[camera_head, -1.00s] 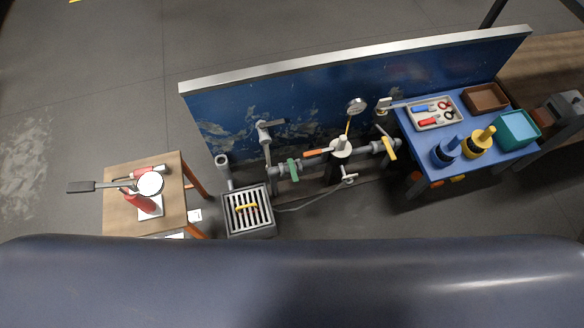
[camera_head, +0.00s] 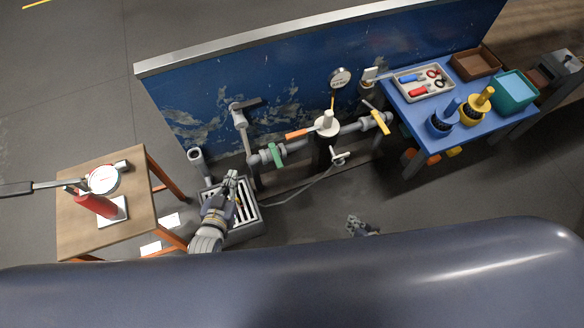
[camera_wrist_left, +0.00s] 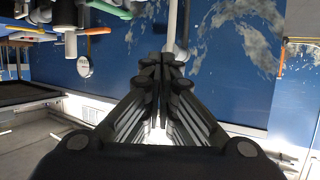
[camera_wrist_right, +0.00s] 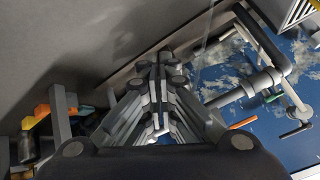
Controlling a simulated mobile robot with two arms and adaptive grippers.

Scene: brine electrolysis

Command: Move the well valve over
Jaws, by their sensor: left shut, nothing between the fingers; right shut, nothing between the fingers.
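The grey pipe run in front of the blue panel carries a green-handled valve (camera_head: 276,155), an orange handle (camera_head: 299,133) beside a white-capped fitting (camera_head: 327,124), and a yellow-handled valve (camera_head: 380,122). I cannot tell which is the well valve. The green handle (camera_wrist_left: 108,8) and orange handle (camera_wrist_left: 97,31) show at the top left of the left wrist view. The orange handle (camera_wrist_right: 243,124) also shows in the right wrist view. My left gripper (camera_head: 231,175) is shut and empty above the floor grate, left of the green handle. My right gripper (camera_head: 354,219) is shut and empty, below the pipes.
A wooden table (camera_head: 80,235) at left holds a red object and a dial. The slotted drain box (camera_head: 245,228) lies under my left gripper. A blue table (camera_head: 420,134) at right holds a tool tray, bottles and bins. A gauge (camera_head: 340,77) stands above the pipes.

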